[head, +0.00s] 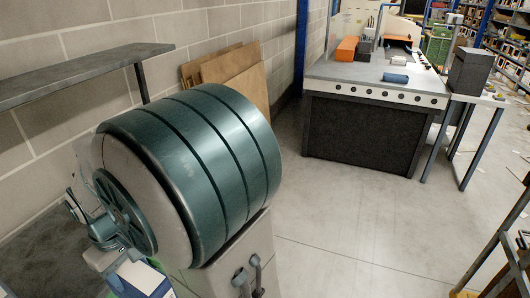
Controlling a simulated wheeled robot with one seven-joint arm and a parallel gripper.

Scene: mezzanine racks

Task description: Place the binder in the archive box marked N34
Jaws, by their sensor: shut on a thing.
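My gripper does not show in the head view. I cannot make out a binder in this view. No archive box with a readable N34 mark shows either. A dark grey upright box-like thing (470,71) stands on a small side table (487,98) at the right, with no label that I can read.
A large teal banded drum-shaped machine (205,150) stands close at the left, blocking the view behind it. A grey workbench (340,70) with an orange box (346,49) and a blue roll (396,78) stands farther back. Floor (340,225) between them is clear.

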